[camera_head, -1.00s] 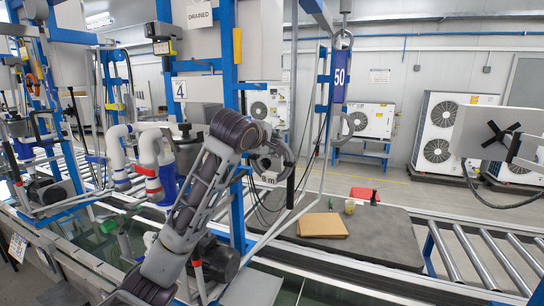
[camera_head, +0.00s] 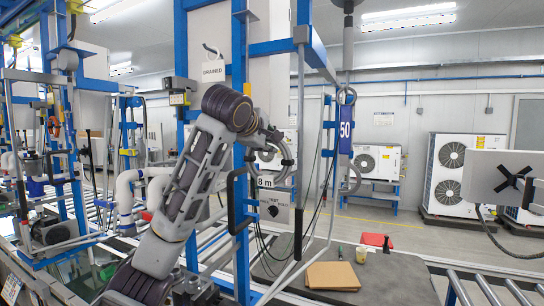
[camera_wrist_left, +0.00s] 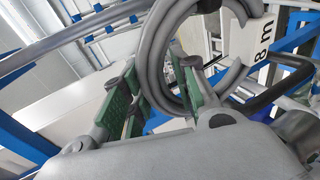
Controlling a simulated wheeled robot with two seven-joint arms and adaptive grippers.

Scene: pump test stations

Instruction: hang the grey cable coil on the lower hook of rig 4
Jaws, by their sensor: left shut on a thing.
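My left gripper (camera_head: 268,140) is shut on the grey cable coil (camera_head: 284,166), holding it in the air in front of rig 4's blue frame (camera_head: 240,70). In the left wrist view the coil (camera_wrist_left: 150,60) passes between the green-padded fingers (camera_wrist_left: 160,95), its loop standing above them. A white "8 m" tag (camera_head: 265,181) hangs from the coil and also shows in the wrist view (camera_wrist_left: 262,40). My left forearm covers part of the rig; its number plate is not visible now. I cannot clearly make out the lower hook. My right gripper is not in view.
A black handle (camera_head: 232,200) sticks out from the blue post close below the coil. A blue "50" sign (camera_head: 345,131) and grey rings hang to the right. A cardboard piece (camera_head: 332,276) lies on the dark mat (camera_head: 395,268). A "DRAINED" tag (camera_head: 213,70) hangs above my arm.

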